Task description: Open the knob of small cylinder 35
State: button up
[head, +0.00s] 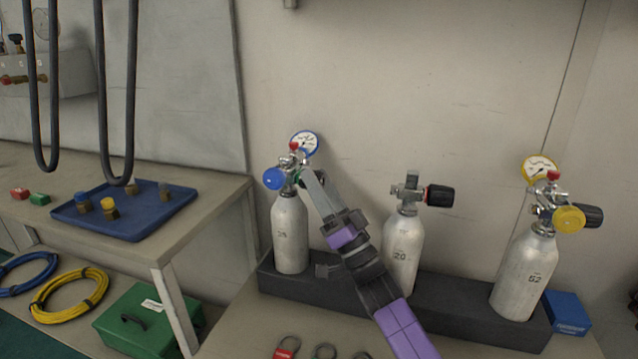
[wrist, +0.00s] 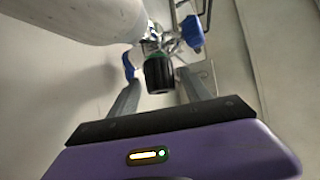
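The left small cylinder (head: 290,235) is silver and stands upright in a dark rack; its small label looks like 35 but is hard to read. Its valve has a blue round part (head: 273,179), a blue-rimmed gauge (head: 304,143) and a small red part. Its black knob (wrist: 159,76) with a green band shows in the wrist view, between my fingers. My gripper (head: 307,184) reaches the valve from the right. In the wrist view, my gripper (wrist: 158,84) is open, with a gap visible on each side of the knob. In the head view the knob is mostly hidden behind my fingers.
The middle cylinder (head: 402,255), marked 20, stands behind my arm with a black and red knob. A right cylinder (head: 522,280) has a yellow gauge. The dark rack (head: 445,305) holds them. A blue box (head: 567,313) is at right; a blue tray (head: 150,222) is at left.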

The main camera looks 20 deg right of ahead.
aim_at(319, 172)
jog(key=shift+r, duration=0.2)
notch_tip(319, 172, up, 20)
jog(key=p, duration=0.4)
jog(key=shift+f, duration=0.15)
